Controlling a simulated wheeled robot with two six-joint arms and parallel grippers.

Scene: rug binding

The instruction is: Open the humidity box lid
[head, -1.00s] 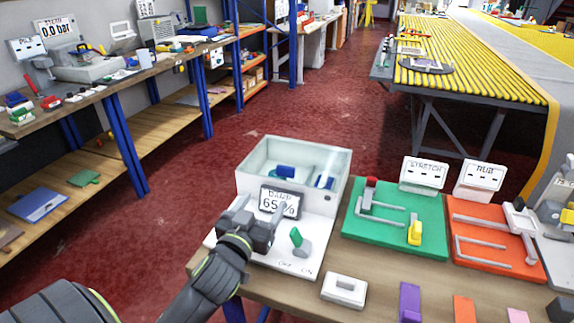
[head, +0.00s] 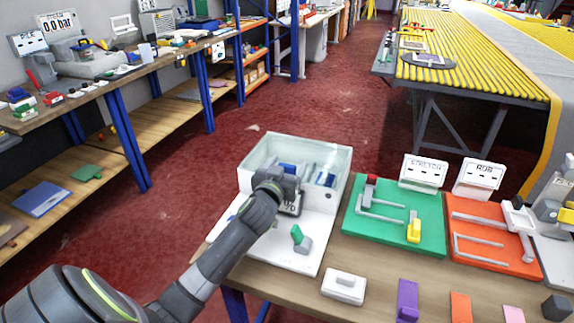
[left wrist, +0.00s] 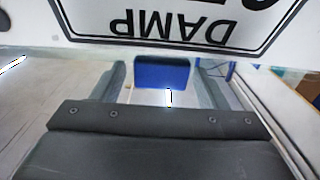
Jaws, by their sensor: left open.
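The humidity box (head: 318,206) is a white box on a white base plate, with blue items visible inside. Its clear lid (head: 312,152) lies over the top and looks shut. A DAMP display sign (head: 292,207) is on its front, partly hidden by my gripper; in the left wrist view the sign (left wrist: 165,25) is upside down and close. My left gripper (head: 285,172) is at the box's front edge, over the sign. In the left wrist view its fingers (left wrist: 165,82) are apart, with a blue item (left wrist: 162,72) seen between them. Contact with the lid cannot be told.
A green board (head: 385,225) and an orange board (head: 480,225) with metal fixtures lie to the right. A white block (head: 344,287) and coloured pieces line the table's front.

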